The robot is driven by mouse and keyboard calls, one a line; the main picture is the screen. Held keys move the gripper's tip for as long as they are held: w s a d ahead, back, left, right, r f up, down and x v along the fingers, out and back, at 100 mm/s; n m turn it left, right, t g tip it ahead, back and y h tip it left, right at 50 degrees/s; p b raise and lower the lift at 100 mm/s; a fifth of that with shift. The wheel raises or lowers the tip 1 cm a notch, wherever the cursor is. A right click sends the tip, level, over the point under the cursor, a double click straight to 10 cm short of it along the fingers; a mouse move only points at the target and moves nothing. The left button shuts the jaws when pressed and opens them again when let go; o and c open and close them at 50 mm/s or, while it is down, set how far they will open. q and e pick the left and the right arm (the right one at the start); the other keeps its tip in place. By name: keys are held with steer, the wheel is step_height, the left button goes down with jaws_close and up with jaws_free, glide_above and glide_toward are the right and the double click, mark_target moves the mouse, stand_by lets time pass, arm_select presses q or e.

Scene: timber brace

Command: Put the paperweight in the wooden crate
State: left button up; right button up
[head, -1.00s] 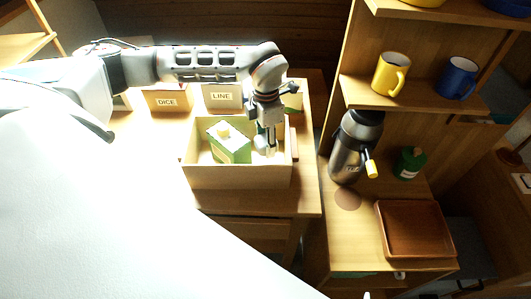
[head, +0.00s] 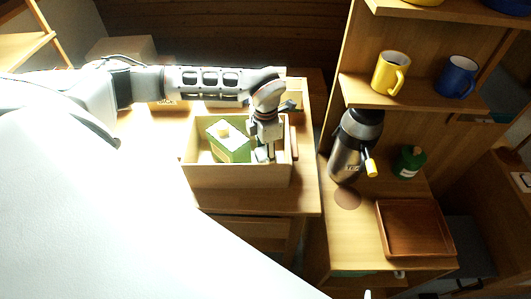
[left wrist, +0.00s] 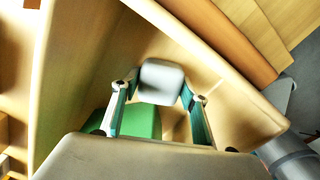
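The wooden crate (head: 235,178) is an open, light wood box on the table in the head view. My left gripper (head: 264,153) points down inside its right part. In the left wrist view, the gripper (left wrist: 160,92) has its two fingers on either side of a pale grey rounded block, the paperweight (left wrist: 162,78). The fingers appear to touch its sides. Crate walls (left wrist: 80,65) surround it. I cannot tell whether the block touches the crate floor. My right gripper is not in view.
A green carton with a pale top (head: 229,142) stands in the crate's left part; its green side (left wrist: 140,122) is close to the fingers. Labelled bins are behind. A steel flask (head: 350,150), green bottle (head: 409,163) and brown tray (head: 415,229) are at right.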

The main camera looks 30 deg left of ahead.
mark_target(265, 152)
arm_select(q)
steer(key=shift+o, duration=1.1)
steer(key=shift+r, duration=0.15)
steer(key=shift+r, duration=0.35)
step_height(265, 152, up, 11)
steer(key=shift+r, duration=0.2)
